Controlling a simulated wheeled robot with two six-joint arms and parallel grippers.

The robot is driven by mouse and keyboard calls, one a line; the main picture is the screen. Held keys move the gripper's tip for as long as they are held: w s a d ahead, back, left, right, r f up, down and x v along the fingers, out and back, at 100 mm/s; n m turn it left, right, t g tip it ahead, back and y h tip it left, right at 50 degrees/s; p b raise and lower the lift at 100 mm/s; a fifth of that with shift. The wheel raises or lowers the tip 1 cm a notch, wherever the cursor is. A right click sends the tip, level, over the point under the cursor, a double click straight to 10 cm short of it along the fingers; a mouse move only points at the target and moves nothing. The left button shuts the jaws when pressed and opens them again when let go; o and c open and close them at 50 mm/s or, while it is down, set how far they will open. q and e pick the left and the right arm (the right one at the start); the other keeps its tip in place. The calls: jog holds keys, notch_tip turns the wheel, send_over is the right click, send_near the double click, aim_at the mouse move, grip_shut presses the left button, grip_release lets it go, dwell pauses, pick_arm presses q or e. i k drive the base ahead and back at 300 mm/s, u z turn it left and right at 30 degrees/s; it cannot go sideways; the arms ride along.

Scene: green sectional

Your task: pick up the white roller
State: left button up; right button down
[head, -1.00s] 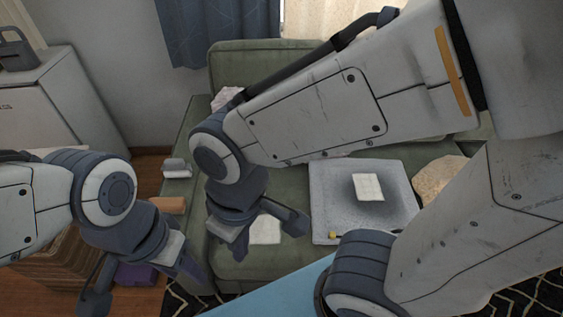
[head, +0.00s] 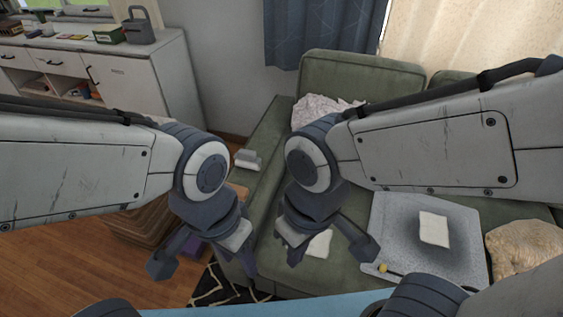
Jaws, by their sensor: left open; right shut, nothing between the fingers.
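A small white and grey object (head: 248,160), which may be the white roller, lies on the sofa's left arm. It is too small to tell for sure. My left gripper (head: 205,266) is open and empty, in front of the sofa's left end, below that object in the picture.
The green sofa (head: 345,85) holds a crumpled pale cloth (head: 322,111), a grey board (head: 385,215) with a white square (head: 434,229) on it, and a tan cushion (head: 527,245). A white cabinet (head: 150,82) stands at the back left. Wooden floor (head: 60,265) is clear at left.

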aim_at(247, 160)
jog(key=u, duration=2)
jog(key=i, duration=1)
jog(key=z, duration=2.75)
jog(key=i, duration=0.5)
